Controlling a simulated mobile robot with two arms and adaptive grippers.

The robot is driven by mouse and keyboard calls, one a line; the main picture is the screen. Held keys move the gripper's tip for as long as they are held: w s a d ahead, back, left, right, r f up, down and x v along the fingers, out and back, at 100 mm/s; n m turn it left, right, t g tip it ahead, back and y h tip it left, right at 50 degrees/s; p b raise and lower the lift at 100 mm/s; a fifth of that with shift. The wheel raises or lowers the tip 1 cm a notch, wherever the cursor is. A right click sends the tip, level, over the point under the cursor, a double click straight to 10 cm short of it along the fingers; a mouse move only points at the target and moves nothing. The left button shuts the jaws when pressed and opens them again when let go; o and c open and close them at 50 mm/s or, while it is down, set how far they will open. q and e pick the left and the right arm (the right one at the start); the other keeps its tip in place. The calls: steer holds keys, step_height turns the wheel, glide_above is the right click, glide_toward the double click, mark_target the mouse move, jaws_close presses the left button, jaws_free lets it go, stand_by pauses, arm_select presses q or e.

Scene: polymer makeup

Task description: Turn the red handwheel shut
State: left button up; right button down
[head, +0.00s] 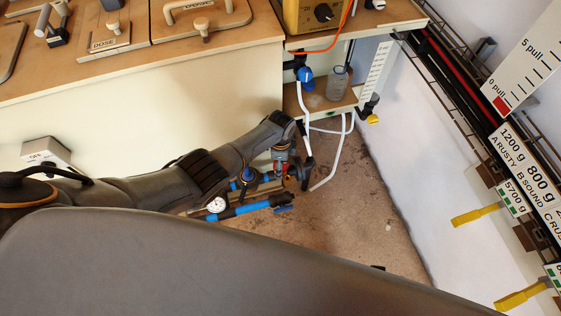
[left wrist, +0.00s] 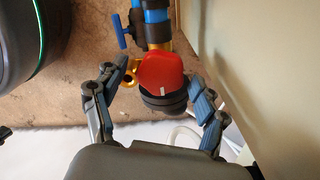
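The red handwheel (left wrist: 162,70) shows large in the left wrist view, with a short white mark on its face and a black round part (left wrist: 165,102) beside it. My left gripper (left wrist: 153,80) is open, one finger on each side of the handwheel. I cannot tell whether either finger touches it. In the head view, my left gripper (head: 288,163) reaches down to the pipework below the bench, and only a small red patch (head: 280,166) shows there. My right gripper is not in view.
Blue pipe (head: 250,208) with a round gauge (head: 216,204) runs close beside the gripper. A blue lever (left wrist: 123,30) sits near the handwheel. The cream cabinet wall (left wrist: 245,75) is close on the right. White hoses (head: 335,165) hang near a low shelf (head: 318,101). Brown floor (head: 370,215) lies open beyond.

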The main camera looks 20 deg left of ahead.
arm_select(q)
steer(key=shift+r, duration=0.1)
step_height(320, 180, up, 12)
stand_by(0.8)
stand_by(0.3)
steer(key=s+f+n+t+h, duration=0.1)
steer(key=s+f+n, duration=0.5)
steer(key=s+f, duration=0.55)
steer(key=s+a+f+n+p, duration=0.1)
steer(key=s+p, duration=0.4)
steer(key=s, duration=0.5)
steer(key=s+a+f+n+p, duration=0.2)
steer(key=s+a+n+p, duration=0.2)
steer(key=s, duration=0.7)
steer(key=s+a+f+n+y+p, duration=0.1)
steer(key=s+a+n+p, duration=0.1)
steer(key=s+p, duration=0.5)
steer(key=s+a, duration=0.1)
steer(key=s, duration=0.3)
steer(key=shift+f, duration=0.4)
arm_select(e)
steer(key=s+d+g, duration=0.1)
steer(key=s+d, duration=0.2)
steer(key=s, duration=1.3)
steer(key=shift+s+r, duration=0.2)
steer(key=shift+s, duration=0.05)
